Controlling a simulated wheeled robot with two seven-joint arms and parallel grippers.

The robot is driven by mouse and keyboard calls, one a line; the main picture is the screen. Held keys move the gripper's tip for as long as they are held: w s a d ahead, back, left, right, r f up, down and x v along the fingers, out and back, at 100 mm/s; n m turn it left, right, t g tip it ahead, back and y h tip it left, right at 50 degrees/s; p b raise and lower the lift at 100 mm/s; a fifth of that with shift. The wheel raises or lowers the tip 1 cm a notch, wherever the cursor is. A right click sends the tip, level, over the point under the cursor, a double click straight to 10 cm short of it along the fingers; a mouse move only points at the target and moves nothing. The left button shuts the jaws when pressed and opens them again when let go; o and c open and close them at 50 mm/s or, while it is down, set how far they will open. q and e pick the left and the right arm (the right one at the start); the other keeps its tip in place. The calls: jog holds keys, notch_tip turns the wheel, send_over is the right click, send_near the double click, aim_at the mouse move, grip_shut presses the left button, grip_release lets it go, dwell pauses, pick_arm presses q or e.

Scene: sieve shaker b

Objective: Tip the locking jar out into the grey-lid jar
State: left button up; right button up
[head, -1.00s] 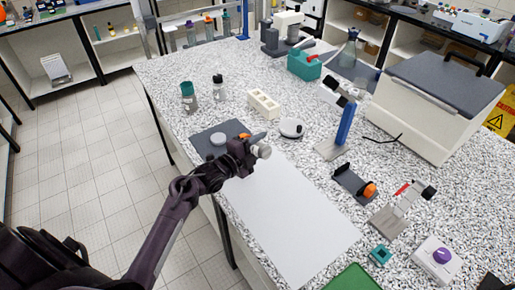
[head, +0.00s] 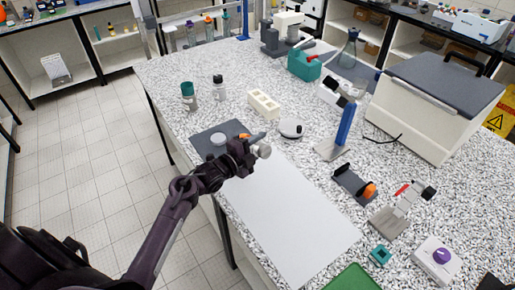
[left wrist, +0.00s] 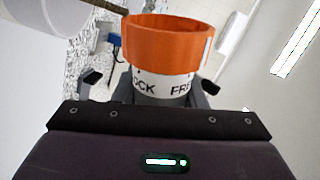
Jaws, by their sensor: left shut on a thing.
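My left gripper (head: 249,150) is shut on the locking jar. In the left wrist view the jar's orange collar (left wrist: 168,44) and white band marked LOCK and FREE (left wrist: 160,84) stand between the fingers (left wrist: 150,88). The room appears turned on its side there, so the gripper and jar look strongly tilted. In the head view the arm hides most of the jar. A pale round piece (head: 263,150) shows just beyond the fingers. A light grey round lid (head: 218,139), likely the grey-lid jar, sits on the dark mat left of the gripper. My right gripper is not in view.
A dark mat (head: 204,146) and a white sheet (head: 290,225) lie along the near table edge. A green-lid jar (head: 188,97), a dark-capped bottle (head: 218,90), a cream block (head: 263,104), a round white dish (head: 291,128) and a blue stand (head: 345,125) are nearby.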

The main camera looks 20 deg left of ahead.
pick_arm(q)
jog(key=shift+m+b, duration=0.4)
jog(key=m+b, duration=0.2)
jog(key=m, duration=0.1)
jog(key=r+m+b, duration=0.1)
jog(key=m+b, duration=0.5)
jog(key=shift+r+m+t+y, duration=0.3)
jog(key=shift+r+m+y, duration=0.1)
notch_tip(320, 180, up, 3)
jog(key=m+b, duration=0.9)
jog(key=b, duration=0.1)
jog(key=shift+f+t, duration=0.15)
jog(key=shift+t, duration=0.15)
jog(key=shift+r+m+b, duration=0.2)
jog(key=shift+m+b, duration=0.1)
jog(key=shift+r, duration=0.15)
